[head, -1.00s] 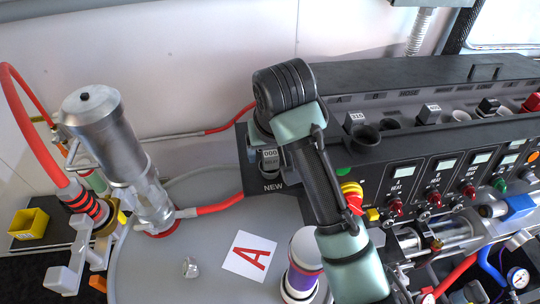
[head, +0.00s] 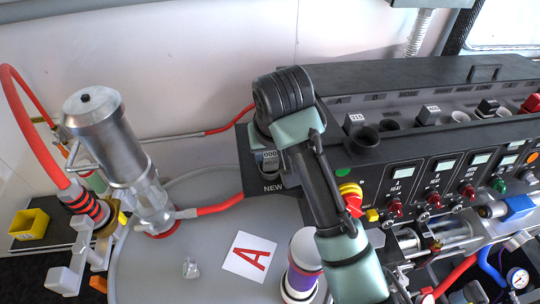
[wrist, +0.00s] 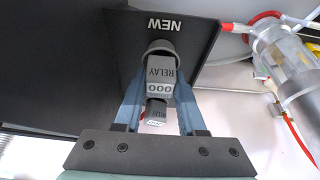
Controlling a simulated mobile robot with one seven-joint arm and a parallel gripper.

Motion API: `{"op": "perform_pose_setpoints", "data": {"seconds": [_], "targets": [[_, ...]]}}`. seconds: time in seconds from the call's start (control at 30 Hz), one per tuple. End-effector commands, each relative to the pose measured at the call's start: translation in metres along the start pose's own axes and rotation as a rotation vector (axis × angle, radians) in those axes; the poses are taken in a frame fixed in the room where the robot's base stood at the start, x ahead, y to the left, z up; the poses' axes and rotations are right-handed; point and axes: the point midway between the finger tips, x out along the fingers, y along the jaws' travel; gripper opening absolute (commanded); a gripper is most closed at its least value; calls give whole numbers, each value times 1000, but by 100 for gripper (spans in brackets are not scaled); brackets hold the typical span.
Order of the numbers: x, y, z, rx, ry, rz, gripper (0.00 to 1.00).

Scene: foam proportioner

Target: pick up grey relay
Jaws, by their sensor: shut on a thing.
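The grey relay (wrist: 161,72) with "RELAY" and "000" on it stands in a round socket on the black "NEW" panel (wrist: 167,40) in the wrist view. My gripper (wrist: 159,82) has its two blue fingers on either side of the relay, closed on it. In the head view the relay (head: 270,158) shows just under my arm, above the "NEW" label, and my arm hides part of it. A smaller labelled grey block (wrist: 155,112) shows between the fingers, nearer the gripper's base.
The black console (head: 420,150) with sockets, other relays and red knobs is to the right. A metal cylinder pump (head: 105,135) with a red hose stands at left. A white card with a red A (head: 249,256) lies on the grey drum lid (head: 205,225).

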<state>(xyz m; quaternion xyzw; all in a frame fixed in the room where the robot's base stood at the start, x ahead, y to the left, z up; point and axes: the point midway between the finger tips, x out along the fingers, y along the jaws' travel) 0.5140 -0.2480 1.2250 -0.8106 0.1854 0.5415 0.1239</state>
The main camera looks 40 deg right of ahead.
Motion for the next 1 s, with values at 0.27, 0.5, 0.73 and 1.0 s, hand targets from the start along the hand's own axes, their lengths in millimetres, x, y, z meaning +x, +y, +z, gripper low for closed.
{"op": "perform_pose_setpoints", "data": {"seconds": [0.27, 0.5, 0.73, 1.0], "targets": [[-25, -1, -12, -3, 8, 0, 0], [-74, 2, -31, 1, 2, 4, 0], [-100, 0, -42, -1, 1, 1, 0], [-128, 0, -53, 1, 0, 0, 0]]}}
